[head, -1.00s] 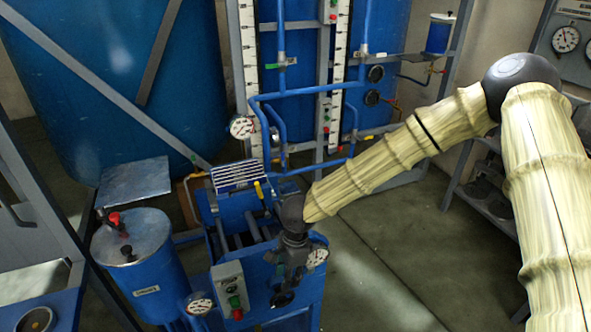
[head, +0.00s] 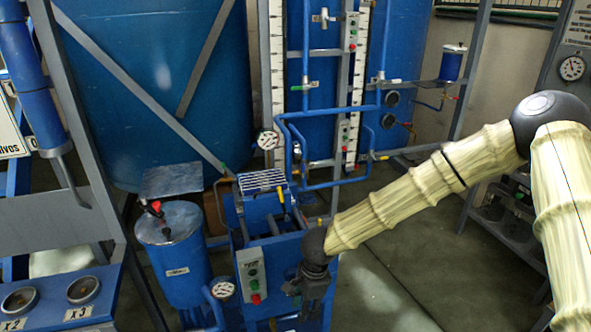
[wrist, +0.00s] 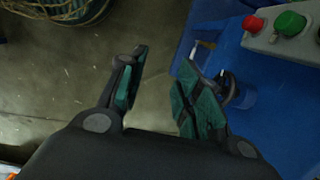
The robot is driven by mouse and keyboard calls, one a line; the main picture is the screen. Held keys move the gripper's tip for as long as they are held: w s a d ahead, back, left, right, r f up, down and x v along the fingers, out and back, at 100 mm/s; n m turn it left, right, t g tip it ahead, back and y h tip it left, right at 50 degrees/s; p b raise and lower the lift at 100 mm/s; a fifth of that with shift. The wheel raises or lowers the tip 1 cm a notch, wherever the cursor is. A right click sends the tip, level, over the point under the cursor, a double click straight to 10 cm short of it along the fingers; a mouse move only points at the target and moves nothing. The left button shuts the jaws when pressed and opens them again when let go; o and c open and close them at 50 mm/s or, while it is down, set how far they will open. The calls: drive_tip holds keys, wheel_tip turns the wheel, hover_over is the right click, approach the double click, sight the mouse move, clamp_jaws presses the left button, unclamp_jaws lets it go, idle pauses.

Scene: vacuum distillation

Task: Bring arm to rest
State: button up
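My arm, in a pale ribbed sleeve, reaches from the right of the head view down to the blue pump unit (head: 262,246). My gripper (head: 305,305) hangs at the right front of that unit. In the wrist view my gripper (wrist: 157,92) has its two green-padded fingers apart, with nothing between them. The floor shows between the fingertips, and the blue unit (wrist: 275,100) is just right of them. I cannot tell whether the right finger touches it.
A control box (head: 251,276) with green and red buttons is on the unit's front; it also shows in the wrist view (wrist: 290,30). A blue cylinder (head: 178,255) with a gauge (head: 222,289) stands left. Open floor (head: 400,270) lies right.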

drive_tip(key=s+d+f+n+h, duration=0.25)
drive_tip(key=s+d+f, duration=0.4)
drive_tip(key=f, duration=0.35)
drive_tip(key=s+d+f+n, duration=0.4)
drive_tip(key=s+d, duration=0.3)
drive_tip(key=s, duration=0.4)
drive_tip(key=s+d+f+n, duration=0.4)
drive_tip(key=s+d+n, duration=0.3)
drive_tip(key=s, duration=0.5)
drive_tip(key=shift+s+f+y, duration=0.15)
drive_tip(key=shift+s+y, duration=0.1)
drive_tip(key=shift+y, duration=0.2)
drive_tip(key=shift+a+n, duration=0.1)
drive_tip(key=shift+n, duration=0.15)
